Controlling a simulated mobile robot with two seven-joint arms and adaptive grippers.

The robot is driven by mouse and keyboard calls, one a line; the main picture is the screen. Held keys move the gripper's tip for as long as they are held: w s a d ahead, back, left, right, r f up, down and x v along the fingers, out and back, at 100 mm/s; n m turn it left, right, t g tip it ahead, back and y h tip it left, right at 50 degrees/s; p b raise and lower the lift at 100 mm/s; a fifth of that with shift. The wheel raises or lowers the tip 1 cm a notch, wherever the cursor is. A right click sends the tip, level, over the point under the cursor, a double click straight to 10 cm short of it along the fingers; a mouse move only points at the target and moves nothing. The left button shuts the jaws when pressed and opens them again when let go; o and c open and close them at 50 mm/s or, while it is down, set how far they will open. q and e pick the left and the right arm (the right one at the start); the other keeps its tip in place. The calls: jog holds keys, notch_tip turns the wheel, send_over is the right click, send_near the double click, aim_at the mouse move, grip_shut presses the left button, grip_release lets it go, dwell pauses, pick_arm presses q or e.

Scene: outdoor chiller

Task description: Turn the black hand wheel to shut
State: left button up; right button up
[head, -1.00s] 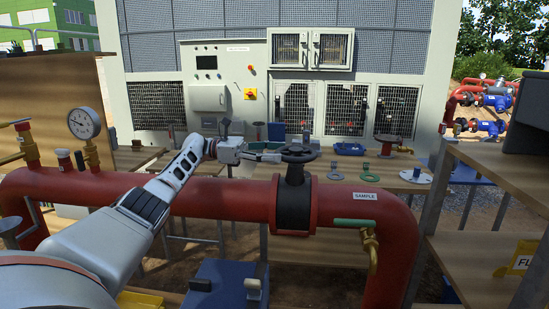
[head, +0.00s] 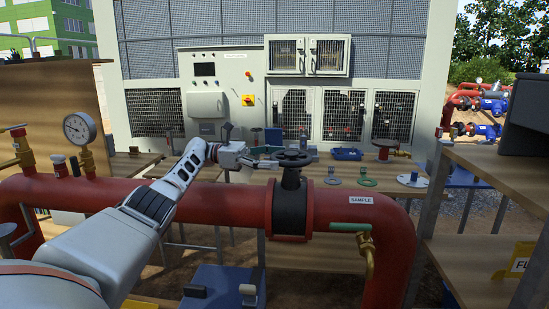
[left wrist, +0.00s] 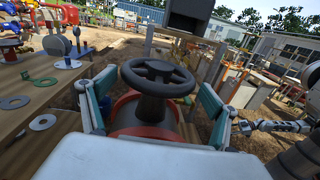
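The black hand wheel (head: 292,157) sits level on top of a black valve body (head: 291,205) in the red pipe. My left gripper (head: 270,161) is at the wheel's left side in the head view. In the left wrist view, the hand wheel (left wrist: 157,77) stands ahead between the two spread fingers of my left gripper (left wrist: 155,100). The fingers are open, with a gap to the rim on each side. A white and black arm part (left wrist: 278,126), likely my right arm, shows at the right of the wrist view; its fingers are too small to read.
The red pipe (head: 225,203) runs across the front and bends down at the right. A pressure gauge (head: 79,128) stands on it at the left. A green-handled brass tap (head: 366,243) hangs off the bend. A green gasket (head: 362,181) and other parts lie on the bench behind.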

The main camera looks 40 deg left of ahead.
pick_arm(q)
jog(key=shift+s+a, duration=0.2)
jog(key=shift+a, duration=0.25)
jog(key=shift+r, duration=0.25)
notch_tip(320, 180, up, 10)
jog(key=shift+d+f, duration=0.15)
jog(key=shift+f, duration=0.05)
jog(key=shift+c, duration=0.7)
